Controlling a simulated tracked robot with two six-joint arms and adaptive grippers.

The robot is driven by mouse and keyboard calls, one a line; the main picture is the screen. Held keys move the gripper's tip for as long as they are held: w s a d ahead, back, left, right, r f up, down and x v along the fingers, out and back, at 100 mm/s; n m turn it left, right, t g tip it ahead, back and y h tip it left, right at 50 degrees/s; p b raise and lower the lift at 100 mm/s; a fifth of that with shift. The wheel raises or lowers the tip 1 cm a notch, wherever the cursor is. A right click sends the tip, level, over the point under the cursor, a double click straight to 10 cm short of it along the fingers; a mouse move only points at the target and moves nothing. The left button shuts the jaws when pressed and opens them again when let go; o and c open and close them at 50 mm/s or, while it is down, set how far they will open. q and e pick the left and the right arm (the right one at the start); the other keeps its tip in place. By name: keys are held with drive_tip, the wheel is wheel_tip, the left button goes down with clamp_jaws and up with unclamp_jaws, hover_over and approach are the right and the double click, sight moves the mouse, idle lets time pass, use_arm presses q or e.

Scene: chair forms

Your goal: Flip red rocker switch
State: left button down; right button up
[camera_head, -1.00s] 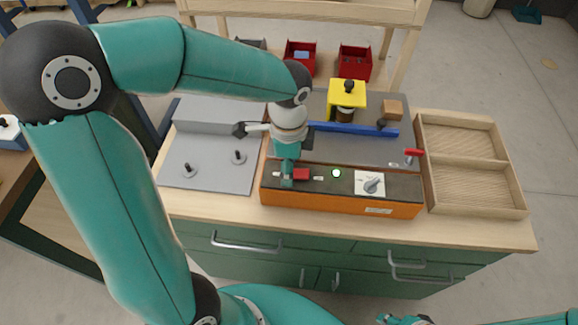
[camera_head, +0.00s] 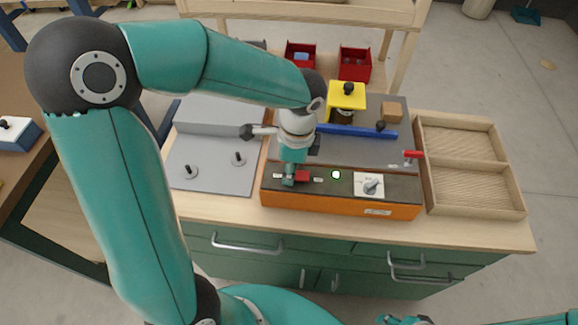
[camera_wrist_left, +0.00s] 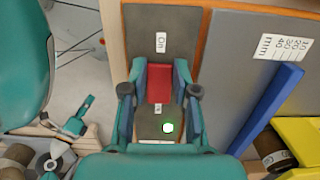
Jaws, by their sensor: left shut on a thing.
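The red rocker switch (camera_head: 302,176) is set in the dark top of the orange control box (camera_head: 340,201), left of a lit green lamp (camera_head: 336,174). In the left wrist view the red rocker (camera_wrist_left: 159,84) lies between an "On" label (camera_wrist_left: 160,42) and a second, partly hidden label. My left gripper (camera_head: 290,178) reaches down at the switch and partly covers it. In the wrist view its fingers (camera_wrist_left: 158,76) flank the rocker and are shut on it. Only a bit of my right gripper (camera_head: 404,320) shows at the bottom edge.
A rotary knob (camera_head: 371,184) sits right of the lamp. Behind the box are a blue bar (camera_head: 352,131) and a yellow block (camera_head: 346,95). A wooden tray (camera_head: 470,201) stands at the right. A grey plate with pegs (camera_head: 214,181) lies at the left.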

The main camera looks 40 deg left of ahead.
sight(312, 179)
use_arm(q)
drive_tip(key=y, duration=0.1)
drive_tip(key=g+y+p, duration=0.1)
drive_tip(key=shift+w+d+r+g+y, duration=0.2)
drive_tip(key=shift+d+r+g+y, duration=0.1)
drive_tip(key=shift+y, duration=0.1)
drive_tip(key=c, duration=0.9)
unclamp_jaws()
drive_tip(key=v, duration=1.1)
drive_tip(key=shift+w+r, duration=0.1)
drive_tip(key=shift+r, duration=0.25)
